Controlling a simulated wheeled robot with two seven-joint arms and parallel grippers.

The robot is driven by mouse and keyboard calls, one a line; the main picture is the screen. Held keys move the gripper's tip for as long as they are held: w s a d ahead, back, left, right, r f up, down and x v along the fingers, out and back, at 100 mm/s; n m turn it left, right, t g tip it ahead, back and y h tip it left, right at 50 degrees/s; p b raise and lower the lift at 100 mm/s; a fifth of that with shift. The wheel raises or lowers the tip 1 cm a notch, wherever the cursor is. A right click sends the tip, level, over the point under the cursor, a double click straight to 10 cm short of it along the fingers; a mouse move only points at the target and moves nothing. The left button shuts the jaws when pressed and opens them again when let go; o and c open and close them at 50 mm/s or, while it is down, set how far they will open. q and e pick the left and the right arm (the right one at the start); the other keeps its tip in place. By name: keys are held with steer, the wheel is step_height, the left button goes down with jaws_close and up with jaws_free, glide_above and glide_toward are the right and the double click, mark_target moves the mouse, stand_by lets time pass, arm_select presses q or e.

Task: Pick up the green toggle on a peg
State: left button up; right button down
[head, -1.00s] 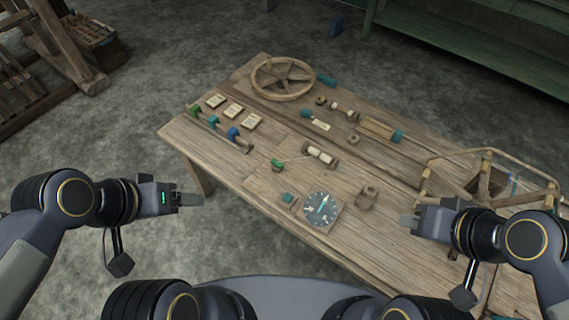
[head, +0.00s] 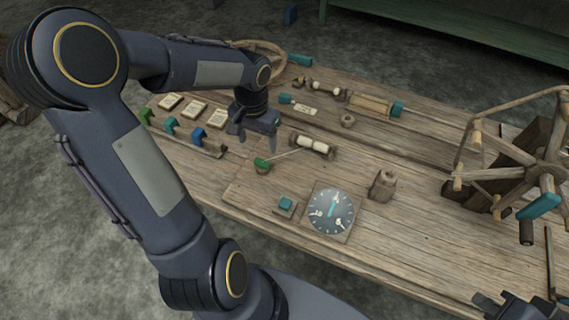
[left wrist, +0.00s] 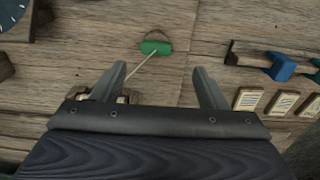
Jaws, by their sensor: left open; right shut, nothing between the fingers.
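A small green toggle (head: 262,163) sits near the middle of the table, with a pale cord running from it towards a cream-wound spool (head: 312,144). In the left wrist view the toggle (left wrist: 156,47) lies beyond my open fingertips, between their lines, nearer the left finger. A thin brown loop shows just behind it. My left gripper (head: 257,138) is open and empty, pointing down above the table, behind the toggle in the head view. My right gripper (head: 495,300) is partly in view at the bottom right edge, shut and empty. The toggle's peg is not clearly visible.
A rail with another green piece (head: 145,116), a teal one (head: 170,125) and a blue one (head: 199,137) stands to the left. Cards (head: 194,108) lie behind it. A dial (head: 331,212), a teal block (head: 286,203) and a spoked wheel (head: 548,170) are to the right.

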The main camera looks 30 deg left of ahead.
mark_target(262, 162)
arm_select(q)
steer(key=shift+w+f, duration=0.2)
steer(key=shift+f, duration=0.4)
steer(key=f+b, duration=0.1)
steer(key=f, duration=0.1)
steer(key=f+b, duration=0.1)
steer(key=f, duration=0.4)
steer(key=shift+d+b, duration=0.25)
steer(key=shift+b, duration=0.15)
steer(key=shift+r, duration=0.1)
steer(key=c, duration=1)
